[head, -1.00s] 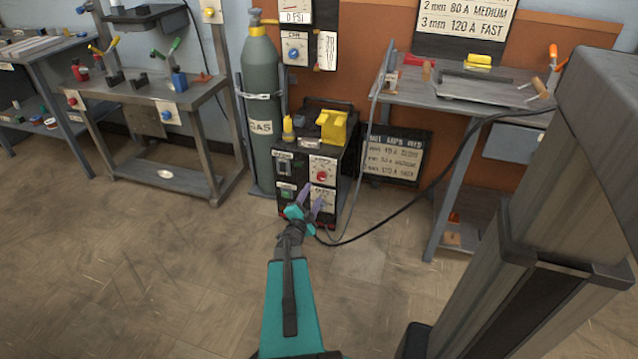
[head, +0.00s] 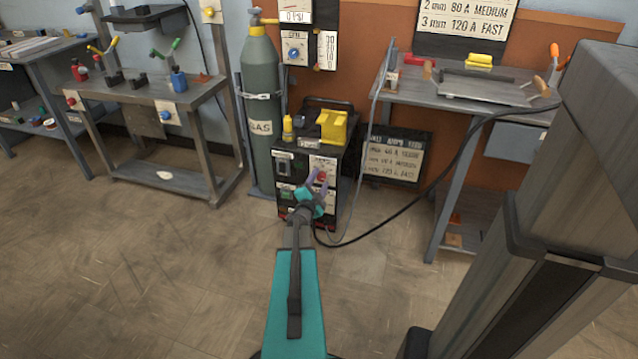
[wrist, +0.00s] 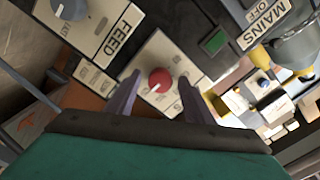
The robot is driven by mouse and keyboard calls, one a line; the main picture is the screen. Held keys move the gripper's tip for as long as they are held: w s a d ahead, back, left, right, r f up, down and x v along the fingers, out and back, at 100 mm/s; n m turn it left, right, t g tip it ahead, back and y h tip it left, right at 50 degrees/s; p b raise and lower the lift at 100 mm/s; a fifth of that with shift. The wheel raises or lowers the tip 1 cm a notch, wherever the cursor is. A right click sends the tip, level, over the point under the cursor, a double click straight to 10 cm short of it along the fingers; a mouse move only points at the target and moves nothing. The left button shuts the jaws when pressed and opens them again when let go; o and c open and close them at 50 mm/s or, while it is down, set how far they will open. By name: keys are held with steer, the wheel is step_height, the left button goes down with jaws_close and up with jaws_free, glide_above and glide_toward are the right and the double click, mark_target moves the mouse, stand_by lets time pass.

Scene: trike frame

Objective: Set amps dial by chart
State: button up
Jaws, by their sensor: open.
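A red dial (wrist: 161,82) with a pale pointer mark sits on a cream plate of the black welding machine (head: 285,205); the plate's lettering is too small to read. My gripper (wrist: 159,77) is open, its purple fingers on either side of the red dial in the wrist view. I cannot tell whether they touch it. In the head view my gripper (head: 317,181) is in front of the machine's upper right plate. A wall chart (head: 466,22) reads "2 mm 80 A MEDIUM" and "3 mm 120 A FAST". A lower chart board (head: 396,157) is blurred.
A grey dial (wrist: 68,8) marked FEED, a green button (wrist: 214,41) and a MAINS OFF plate (wrist: 266,25) are close by. A gas cylinder (head: 262,95) stands left of the machine, a workbench (head: 425,90) right. A black cable (head: 400,217) crosses the floor. Floor in front is clear.

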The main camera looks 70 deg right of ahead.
steer(key=c, duration=1)
steer(key=shift+a, duration=0.15)
steer(key=shift+c, duration=0.2)
steer(key=shift+d+r, duration=0.1)
steer(key=shift+d, duration=0.1)
